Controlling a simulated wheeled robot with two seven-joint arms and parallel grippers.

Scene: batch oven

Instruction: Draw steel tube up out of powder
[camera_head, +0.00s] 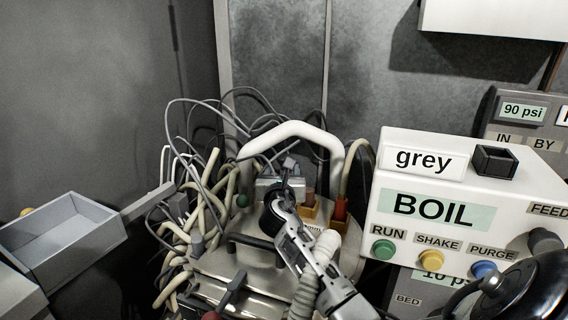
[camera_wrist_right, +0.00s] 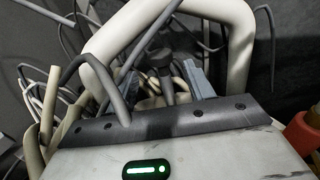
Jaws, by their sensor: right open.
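My right gripper (camera_head: 283,180) reaches in from the lower right in the head view, over the crowded top of the machine and below a thick white arched pipe (camera_head: 295,130). In the right wrist view my right gripper's two grey fingers (camera_wrist_right: 163,84) are apart. Between and behind them stands a dark grey upright piece with a rounded top (camera_wrist_right: 168,62), among pale coiled hoses. I cannot tell whether this is the steel tube, or whether a finger touches it. No powder can be made out. My left gripper is not in view.
Loose cables and cream hoses (camera_head: 205,205) crowd the left of the machine. An open grey tray (camera_head: 65,240) is at far left.

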